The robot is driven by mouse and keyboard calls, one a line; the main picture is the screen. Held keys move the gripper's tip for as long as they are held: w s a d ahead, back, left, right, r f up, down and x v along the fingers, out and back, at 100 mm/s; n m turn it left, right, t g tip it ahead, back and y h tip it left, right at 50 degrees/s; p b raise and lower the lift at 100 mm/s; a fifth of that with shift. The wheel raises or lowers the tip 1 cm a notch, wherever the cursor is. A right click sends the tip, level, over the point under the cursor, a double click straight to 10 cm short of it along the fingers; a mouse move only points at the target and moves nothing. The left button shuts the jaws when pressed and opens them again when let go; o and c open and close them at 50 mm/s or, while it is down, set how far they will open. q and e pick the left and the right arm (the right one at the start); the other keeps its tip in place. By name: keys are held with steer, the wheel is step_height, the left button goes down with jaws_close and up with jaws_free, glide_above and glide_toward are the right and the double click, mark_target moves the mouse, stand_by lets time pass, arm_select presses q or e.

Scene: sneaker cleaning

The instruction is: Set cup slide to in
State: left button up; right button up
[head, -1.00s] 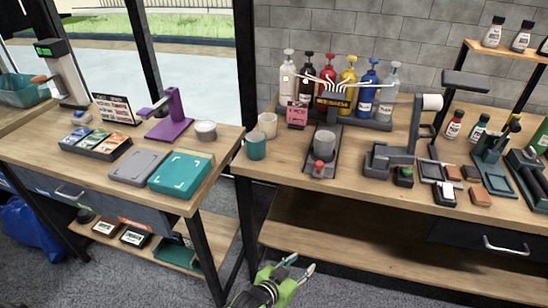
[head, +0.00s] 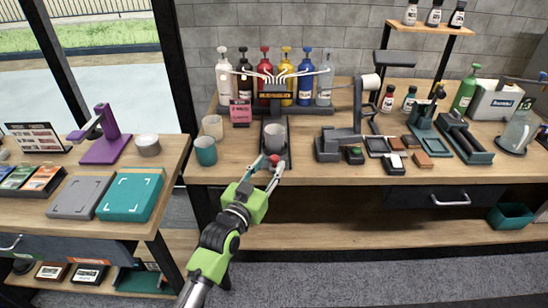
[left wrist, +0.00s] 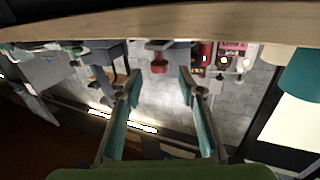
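The cup slide (head: 264,128) is a narrow dark track running from the dispenser toward the table's front edge. A grey cup (head: 274,138) stands on it, in front of the dispenser's nozzles. A red knob (head: 273,160) is at the slide's front end; it also shows in the left wrist view (left wrist: 158,67). My left gripper (head: 266,168) is at the table's front edge, close to the knob. Its fingers are spread on either side of the knob in the left wrist view (left wrist: 160,82), with no grip visible. My right gripper is out of view.
A dispenser (head: 280,92) with several coloured bottles stands behind the slide. A white cup (head: 212,126) and a teal cup (head: 205,151) stand left of it. A dark device (head: 330,146) stands close on the right. The table's front strip is mostly clear.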

mark_target(273, 160)
arm_select(q)
steer(key=shift+x, duration=2.3)
steer(key=shift+s, duration=0.1)
jaws_close()
